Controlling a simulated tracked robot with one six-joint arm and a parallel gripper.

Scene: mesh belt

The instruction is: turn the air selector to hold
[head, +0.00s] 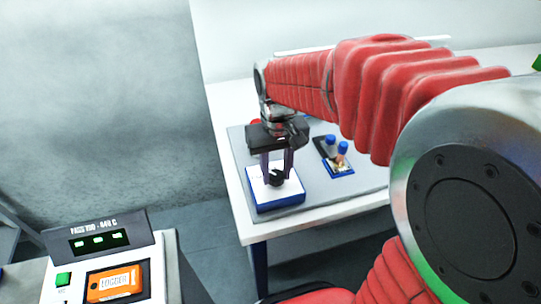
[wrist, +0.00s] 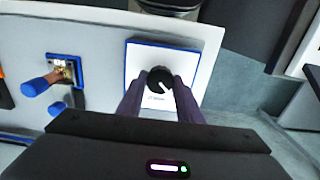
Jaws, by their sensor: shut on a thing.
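The air selector is a black round knob (head: 277,178) on a white-topped box with blue sides (head: 281,202), on the grey board on the table. In the wrist view the knob (wrist: 160,80) has a pale pointer mark, which slants toward its lower right. The small print on the white face (wrist: 154,98) is too small to read. My gripper (head: 276,169) points down with one finger on each side of the knob. It is shut on the knob; the wrist view also shows the fingertips (wrist: 159,84) against its sides.
A small panel with blue-capped handles (head: 331,140) stands to the right on the grey board (head: 310,197). A console with a green-lit display (head: 99,241) and an orange logger (head: 114,282) is at lower left. My red arm covers much of the table's right side.

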